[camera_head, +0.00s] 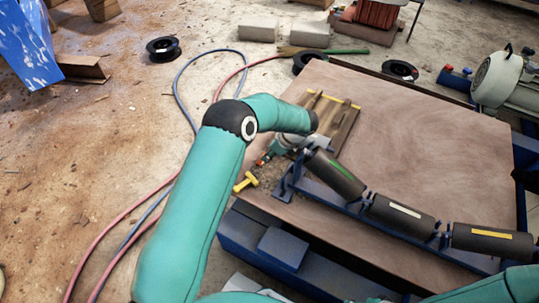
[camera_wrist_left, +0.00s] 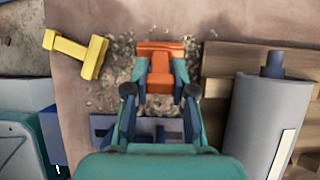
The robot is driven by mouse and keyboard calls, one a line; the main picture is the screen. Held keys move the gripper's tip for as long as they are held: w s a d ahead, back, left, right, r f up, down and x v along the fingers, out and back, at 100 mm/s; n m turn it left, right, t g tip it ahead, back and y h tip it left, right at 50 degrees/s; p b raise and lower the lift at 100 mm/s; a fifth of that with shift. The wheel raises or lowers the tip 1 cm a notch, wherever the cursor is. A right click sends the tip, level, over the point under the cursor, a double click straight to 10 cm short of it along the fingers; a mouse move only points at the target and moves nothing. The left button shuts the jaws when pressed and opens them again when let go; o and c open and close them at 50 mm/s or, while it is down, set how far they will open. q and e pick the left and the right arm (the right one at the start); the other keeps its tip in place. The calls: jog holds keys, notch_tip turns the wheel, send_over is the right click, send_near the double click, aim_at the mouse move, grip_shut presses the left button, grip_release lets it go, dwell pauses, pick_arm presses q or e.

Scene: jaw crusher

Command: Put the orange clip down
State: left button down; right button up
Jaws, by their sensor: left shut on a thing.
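The orange clip (camera_wrist_left: 160,60) is between the fingertips of my left gripper (camera_wrist_left: 160,82) in the left wrist view. The gripper is shut on it. Below it is the table top with a scatter of small grey gravel; I cannot tell whether the clip touches the surface. In the head view, my left gripper (camera_head: 268,157) is at the table's left edge, small and partly hidden by my wrist. A yellow T-shaped piece (camera_head: 246,181) lies close by; it also shows at the upper left of the left wrist view (camera_wrist_left: 78,52). My right gripper is out of view.
Dark rollers (camera_head: 402,213) on a blue frame run along the table's near side, one close to my left gripper. Wooden boards (camera_head: 345,125) lie just beyond the gripper. The brown table top (camera_head: 430,140) is clear at its middle and right.

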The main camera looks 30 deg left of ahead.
pick_arm(q)
jog(key=c, duration=1)
grip_release()
jog(key=shift+o, duration=0.2)
jog(key=shift+d+r+p, duration=0.2)
jog(key=shift+r+p, duration=0.1)
jog(key=shift+r, duration=0.2)
jog(key=p+v, duration=0.4)
jog(key=v, duration=0.7)
